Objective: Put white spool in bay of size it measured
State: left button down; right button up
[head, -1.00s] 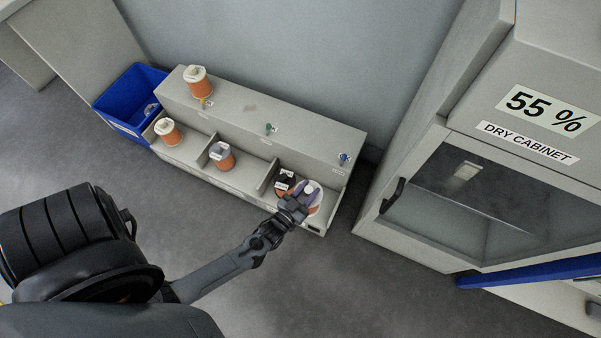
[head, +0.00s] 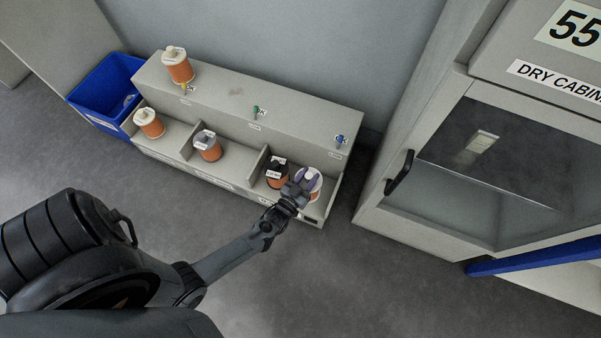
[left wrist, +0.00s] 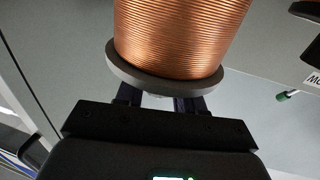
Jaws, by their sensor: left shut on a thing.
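The white spool (head: 312,178), with copper wire and a pale top, is in the right bay of the grey bay rack (head: 240,98). My left gripper (head: 299,190) is shut on it, partly covering it. In the left wrist view the gripper (left wrist: 160,100) is against the flange of a copper-wound spool (left wrist: 180,35). Whether the spool touches the bay floor is unclear. A black-topped spool (head: 277,172) stands close on its left in that bay. A grey-topped spool (head: 207,146) stands in the middle bay, a cream-topped one (head: 149,122) in the left bay. My right gripper is out of view.
Another cream-topped spool (head: 178,66) stands on the rack's upper ledge. A blue bin (head: 108,88) adjoins the rack's left end. The dry cabinet (head: 490,165) stands at right. Floor in front is clear.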

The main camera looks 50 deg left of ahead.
aim_at(313, 172)
pick_arm(q)
jog(key=shift+w+a+f+b, duration=0.2)
jog(key=shift+w+f+b, duration=0.25)
jog(key=shift+w, duration=0.35)
jog(key=shift+w+a+f+b, duration=0.2)
jog(key=shift+w+f+b, duration=0.2)
jog(key=shift+w, duration=0.4)
notch_tip(313, 172, down, 4)
jog(key=b, duration=0.3)
jog(key=shift+b, duration=0.3)
jog(key=c, duration=1.1)
grip_release()
jog(key=shift+s+f, duration=0.1)
jog(key=shift+f, duration=0.1)
jog(key=o, duration=0.4)
jog(key=shift+r, duration=0.1)
